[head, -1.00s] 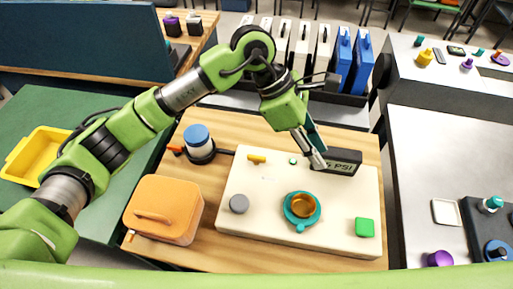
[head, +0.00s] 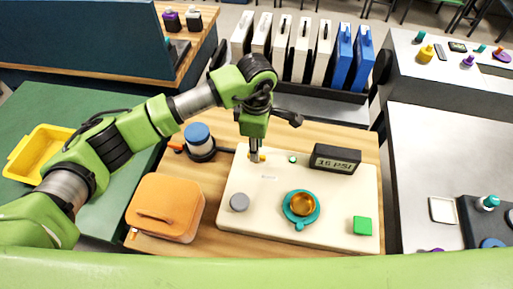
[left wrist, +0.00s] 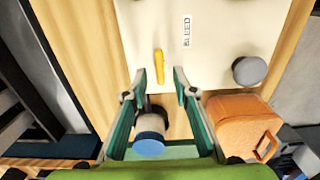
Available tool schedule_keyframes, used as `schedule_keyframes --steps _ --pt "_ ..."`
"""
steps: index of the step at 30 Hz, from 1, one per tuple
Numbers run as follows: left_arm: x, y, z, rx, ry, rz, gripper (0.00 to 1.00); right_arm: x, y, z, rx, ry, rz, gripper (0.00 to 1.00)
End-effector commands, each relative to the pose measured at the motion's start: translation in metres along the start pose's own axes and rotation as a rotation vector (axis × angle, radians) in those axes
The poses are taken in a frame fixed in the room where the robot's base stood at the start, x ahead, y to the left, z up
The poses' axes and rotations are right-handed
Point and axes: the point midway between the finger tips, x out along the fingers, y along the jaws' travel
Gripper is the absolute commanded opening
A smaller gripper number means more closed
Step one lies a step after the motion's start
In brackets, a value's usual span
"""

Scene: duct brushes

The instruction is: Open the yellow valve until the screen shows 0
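The yellow valve (left wrist: 159,68) is a small bar handle on the cream panel (head: 340,220), beside a label reading BLEED (left wrist: 187,32). In the head view the valve (head: 262,157) is partly hidden by my left gripper (head: 254,157). In the left wrist view my left gripper (left wrist: 160,76) is open, with its two teal fingers apart on either side of the valve's line; I see no clear contact. The dark screen (head: 335,159) at the panel's back reads what looks like 16 PSI. My right gripper is not in view.
On the panel are a grey knob (head: 239,202), an orange-and-teal round part (head: 302,206), a green block (head: 362,226) and a small green button (head: 293,159). A blue-topped canister (head: 198,138) and an orange case (head: 165,207) stand left of it.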

Motion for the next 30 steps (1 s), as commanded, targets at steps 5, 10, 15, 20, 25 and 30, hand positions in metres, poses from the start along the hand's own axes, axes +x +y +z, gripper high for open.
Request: schedule_keyframes --steps 5,10,15,20,25,30 --pt "0.02 0.0 0.001 -0.001 -0.001 -0.002 0.26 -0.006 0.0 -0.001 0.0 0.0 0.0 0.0" --pt "0.027 0.0 0.0 0.0 0.0 0.0 0.26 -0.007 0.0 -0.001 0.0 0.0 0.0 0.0" --pt "0.028 0.0 0.0 0.0 -0.001 0.0 0.26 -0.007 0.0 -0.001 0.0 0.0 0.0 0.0" --pt "0.027 0.0 0.001 0.0 -0.001 0.0 0.0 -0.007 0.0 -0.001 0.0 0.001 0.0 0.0" --pt "0.027 0.0 0.001 0.0 -0.001 0.0 0.0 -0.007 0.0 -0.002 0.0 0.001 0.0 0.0" --pt "0.028 0.0 0.001 -0.016 -0.002 0.001 0.0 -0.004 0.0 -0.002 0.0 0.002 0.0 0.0"
